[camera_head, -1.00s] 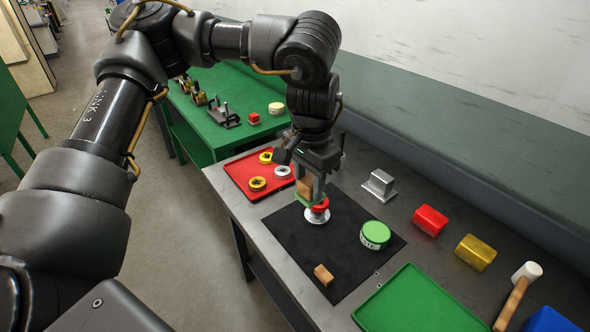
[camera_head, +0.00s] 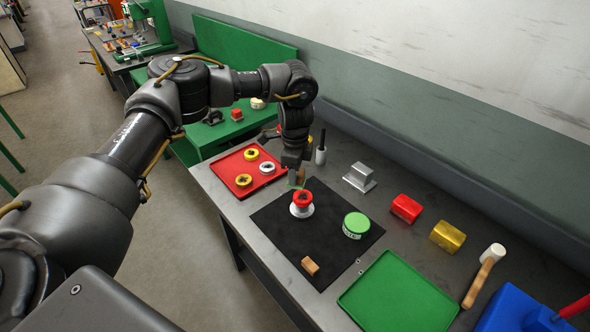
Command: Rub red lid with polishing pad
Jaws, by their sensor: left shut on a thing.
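The red lid (camera_head: 302,197) sits on a pale round stand (camera_head: 301,211) on the black mat (camera_head: 272,221). My left gripper (camera_head: 298,174) is shut on the polishing pad (camera_head: 300,175), a tan block with a green underside. It holds the pad just behind the red lid in the picture. The arm and the lid partly hide the pad, and I cannot tell whether the pad touches the lid. My right gripper is not in view.
A green round tin (camera_head: 356,224) and a small wooden block (camera_head: 310,266) are on the mat. A red tray (camera_head: 231,179) with several rings lies to the left, an empty green tray (camera_head: 397,295) in front right. A metal block (camera_head: 359,177), red block (camera_head: 406,208), gold block (camera_head: 447,236) and mallet (camera_head: 483,275) line the right.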

